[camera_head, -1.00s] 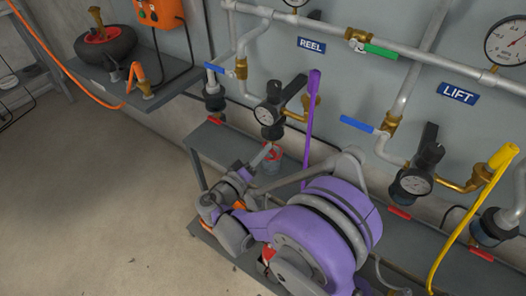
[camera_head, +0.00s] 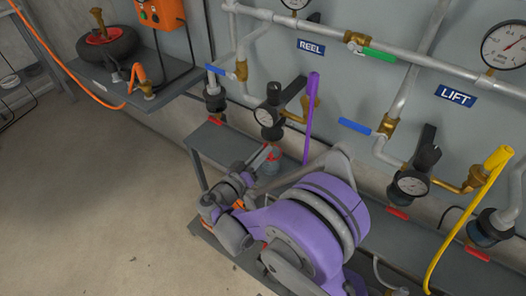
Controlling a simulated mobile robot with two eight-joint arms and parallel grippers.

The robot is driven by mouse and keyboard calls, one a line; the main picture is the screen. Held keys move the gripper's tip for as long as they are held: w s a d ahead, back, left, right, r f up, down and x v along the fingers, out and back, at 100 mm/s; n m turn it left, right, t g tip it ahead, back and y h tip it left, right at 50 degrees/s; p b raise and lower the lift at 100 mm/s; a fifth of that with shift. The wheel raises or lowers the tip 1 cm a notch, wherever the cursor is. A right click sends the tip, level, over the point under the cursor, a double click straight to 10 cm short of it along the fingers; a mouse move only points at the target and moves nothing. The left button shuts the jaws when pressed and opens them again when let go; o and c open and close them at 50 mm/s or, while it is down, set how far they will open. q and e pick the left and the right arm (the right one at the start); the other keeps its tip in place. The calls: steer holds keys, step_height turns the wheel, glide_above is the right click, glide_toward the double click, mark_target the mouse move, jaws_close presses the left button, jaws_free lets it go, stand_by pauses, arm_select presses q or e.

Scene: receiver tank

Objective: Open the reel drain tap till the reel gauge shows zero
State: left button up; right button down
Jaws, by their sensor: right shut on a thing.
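The reel gauge (camera_head: 267,116) is a small white dial on a dark regulator below the blue REEL sign (camera_head: 311,44). Its needle is too small to read. The reel drain tap (camera_head: 274,153) is a small red part under that regulator, partly hidden by my fingers. My right gripper (camera_head: 265,155) comes up from the lower right and is shut on the red tap. How far the tap is turned cannot be told. My left gripper is not in view.
The floor at left is clear.

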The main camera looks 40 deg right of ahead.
steer(key=shift+m, duration=0.6)
steer(key=c, duration=1.2)
jaws_free()
steer(key=p+v, duration=0.1)
steer(key=v, duration=1)
steer(key=shift+d, duration=0.1)
